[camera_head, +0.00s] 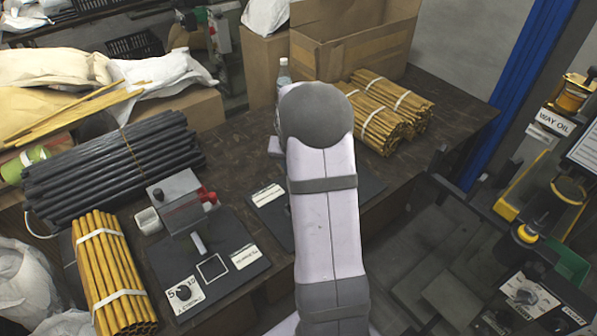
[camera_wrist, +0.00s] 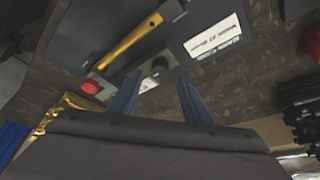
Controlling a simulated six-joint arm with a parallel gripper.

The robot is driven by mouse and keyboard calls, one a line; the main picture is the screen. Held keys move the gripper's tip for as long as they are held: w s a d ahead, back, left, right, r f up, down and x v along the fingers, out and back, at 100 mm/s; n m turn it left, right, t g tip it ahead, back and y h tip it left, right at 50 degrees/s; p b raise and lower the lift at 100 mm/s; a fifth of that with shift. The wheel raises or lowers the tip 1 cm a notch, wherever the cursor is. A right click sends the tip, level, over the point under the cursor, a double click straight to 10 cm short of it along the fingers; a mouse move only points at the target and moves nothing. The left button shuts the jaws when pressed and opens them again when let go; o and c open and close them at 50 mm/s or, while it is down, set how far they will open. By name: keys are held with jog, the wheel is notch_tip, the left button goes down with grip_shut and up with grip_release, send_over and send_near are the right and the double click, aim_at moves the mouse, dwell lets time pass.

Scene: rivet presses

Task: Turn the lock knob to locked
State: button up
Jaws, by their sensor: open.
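My gripper (camera_wrist: 158,77) is open in the wrist view, its two dark fingers apart with nothing between them. Just beyond the fingertips is a small dark round knob (camera_wrist: 160,63) on a grey box (camera_wrist: 147,80); I cannot tell for sure that it is the lock knob or how it is turned. A yellow lever (camera_wrist: 130,43) crosses above a dark base plate (camera_wrist: 75,35) with a white label (camera_wrist: 212,37). In the head view my arm hides the gripper and most of this press; part of its base plate (camera_head: 270,217) shows.
Another press (camera_head: 185,212) stands left on a dark plate (camera_head: 217,290) with a dial knob (camera_head: 183,292) and red handle. Yellow rods (camera_head: 110,270), dark rods (camera_head: 110,165) and more bundles (camera_head: 390,110) lie around. A bottle (camera_head: 283,75) and carton (camera_head: 350,40) stand behind.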

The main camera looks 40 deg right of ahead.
jog(key=shift+v, duration=1.45)
jog(key=s+a+f+n+g, duration=0.1)
jog(key=s, duration=0.2)
jog(key=s+a+f+n+g+y, duration=0.1)
jog(key=s+a+f, duration=0.1)
jog(key=s, duration=0.1)
jog(key=s+a+f+n+g+y, duration=0.1)
jog(key=s+a+f, duration=0.1)
jog(key=s, duration=0.1)
jog(key=shift+a+f, duration=0.15)
jog(key=shift+a, duration=0.1)
jog(key=s+a+r+n+g+y+p, duration=0.1)
jog(key=s+a+r+n+p, duration=0.2)
jog(key=s+a, duration=0.45)
jog(key=s+a+r+n+g+y+p, duration=0.1)
jog(key=s+a+r+p, duration=0.1)
jog(key=s+a+r, duration=0.45)
jog(key=w+a+r+n+t+p, duration=0.2)
jog(key=a+r+p, duration=0.15)
jog(key=a, duration=0.35)
notch_tip(320, 180, down, 16)
jog(key=b, duration=1.7)
jog(key=shift+d+f+h, duration=0.2)
jog(key=shift+f+h, duration=0.05)
jog(key=shift+h, duration=0.05)
